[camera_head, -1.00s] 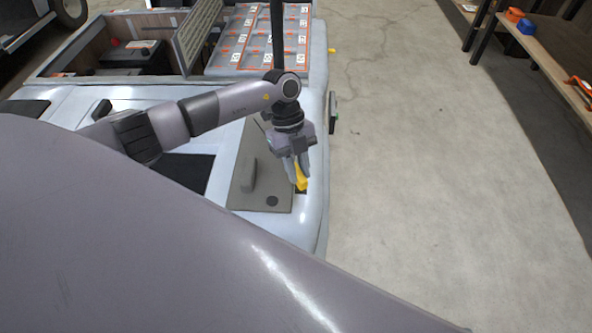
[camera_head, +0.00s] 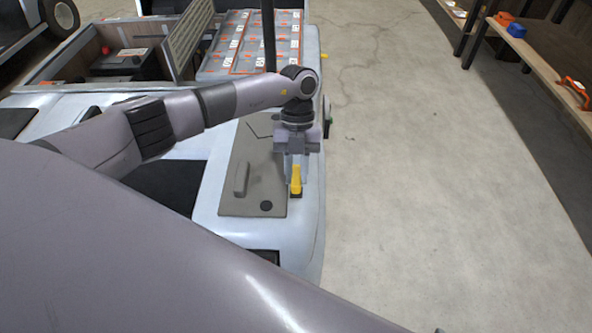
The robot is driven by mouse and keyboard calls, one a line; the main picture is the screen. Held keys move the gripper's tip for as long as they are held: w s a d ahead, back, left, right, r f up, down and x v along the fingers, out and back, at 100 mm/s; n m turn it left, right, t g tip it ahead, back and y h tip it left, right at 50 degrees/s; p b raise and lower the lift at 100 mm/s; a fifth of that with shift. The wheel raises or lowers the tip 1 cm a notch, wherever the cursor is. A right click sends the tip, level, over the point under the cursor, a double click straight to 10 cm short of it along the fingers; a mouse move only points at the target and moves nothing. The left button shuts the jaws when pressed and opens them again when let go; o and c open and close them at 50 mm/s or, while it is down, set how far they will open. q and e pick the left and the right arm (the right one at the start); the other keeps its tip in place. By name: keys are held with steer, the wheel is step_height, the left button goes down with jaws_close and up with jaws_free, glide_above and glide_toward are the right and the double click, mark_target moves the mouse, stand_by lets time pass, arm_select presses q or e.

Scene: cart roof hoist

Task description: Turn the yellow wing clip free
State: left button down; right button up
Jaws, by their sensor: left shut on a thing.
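The yellow wing clip (camera_head: 296,182) stands at the right edge of a grey panel (camera_head: 267,192) on the pale cart roof (camera_head: 310,225). My left gripper (camera_head: 294,168) points down over the clip and is shut on it. The fingers partly hide the clip's upper part. A dark base shows just below the clip. My right gripper is not in view.
A raised handle (camera_head: 241,180) stands on the grey panel, left of the clip. Behind are an open bay (camera_head: 110,60) and a tray of orange-marked blocks (camera_head: 250,45). A dark upright post (camera_head: 269,35) stands behind my arm. Open floor lies right.

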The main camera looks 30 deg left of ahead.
mark_target(297, 166)
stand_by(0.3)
arm_select(q)
steer(key=c, duration=1)
jaws_free()
steer(key=shift+o, duration=0.2)
steer(key=shift+v, duration=3.55)
steer(key=shift+s, duration=0.15)
